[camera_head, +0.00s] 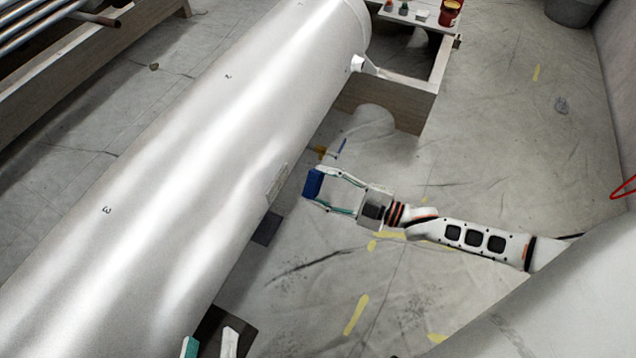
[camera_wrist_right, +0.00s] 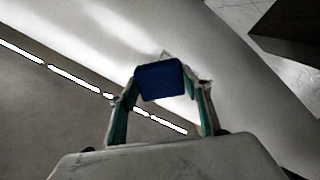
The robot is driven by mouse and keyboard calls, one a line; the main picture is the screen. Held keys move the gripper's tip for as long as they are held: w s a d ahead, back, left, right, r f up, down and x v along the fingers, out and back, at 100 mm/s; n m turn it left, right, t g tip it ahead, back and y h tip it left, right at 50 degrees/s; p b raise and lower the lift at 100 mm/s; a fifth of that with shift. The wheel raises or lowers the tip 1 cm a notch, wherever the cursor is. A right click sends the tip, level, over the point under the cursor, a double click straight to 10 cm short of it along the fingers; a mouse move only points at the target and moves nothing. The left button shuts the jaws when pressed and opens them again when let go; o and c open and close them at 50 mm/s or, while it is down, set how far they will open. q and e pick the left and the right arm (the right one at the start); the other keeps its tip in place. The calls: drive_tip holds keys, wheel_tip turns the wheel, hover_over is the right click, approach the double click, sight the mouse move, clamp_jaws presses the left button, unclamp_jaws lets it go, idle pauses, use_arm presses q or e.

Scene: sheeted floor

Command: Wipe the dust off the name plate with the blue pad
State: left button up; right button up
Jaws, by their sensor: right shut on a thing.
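The name plate (camera_head: 277,183) is a small pale rectangle on the side of the big white cylindrical tank (camera_head: 215,130). Dust on it is too small to make out. My right gripper (camera_head: 313,186) is shut on the blue pad (camera_head: 312,184), just right of the plate and apart from it in the head view. In the right wrist view the blue pad (camera_wrist_right: 160,81) sits between both fingertips in front of the tank, and a pale edge shows above it, perhaps the plate. My left gripper (camera_head: 210,344) is open and empty at the bottom edge, partly cut off.
A wooden frame (camera_head: 390,100) supports the tank's far end. A board there carries a red can (camera_head: 450,12) and small items. Metal pipes (camera_head: 45,25) lie on a rack at upper left. Sheeted floor (camera_head: 500,130) with yellow tape is open on the right.

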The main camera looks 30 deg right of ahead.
sight(307, 180)
drive_tip(key=shift+v, duration=1.5)
use_arm(q)
drive_tip(key=shift+w+r, duration=0.15)
drive_tip(key=shift+r, duration=0.25)
use_arm(e)
drive_tip(key=x, duration=0.4)
drive_tip(key=shift+w+a+f, duration=0.1)
drive_tip(key=shift+w+a, duration=0.05)
drive_tip(key=shift+w, duration=0.05)
use_arm(q)
drive_tip(key=shift+m+g+y, duration=0.3)
drive_tip(key=shift+m+g, duration=0.1)
drive_tip(key=shift+m, duration=0.5)
drive_tip(key=shift+s+a+f, duration=0.15)
drive_tip(key=shift+a+f, duration=0.2)
drive_tip(key=shift+f, duration=0.3)
drive_tip(key=shift+s+a+f, duration=0.2)
drive_tip(key=shift+a+f, duration=0.2)
drive_tip(key=shift+f, duration=0.2)
drive_tip(key=shift+s+a+f, duration=0.15)
drive_tip(key=shift+a+f, duration=0.2)
drive_tip(key=shift+f, duration=0.3)
use_arm(e)
drive_tip(key=shift+x, duration=1.4)
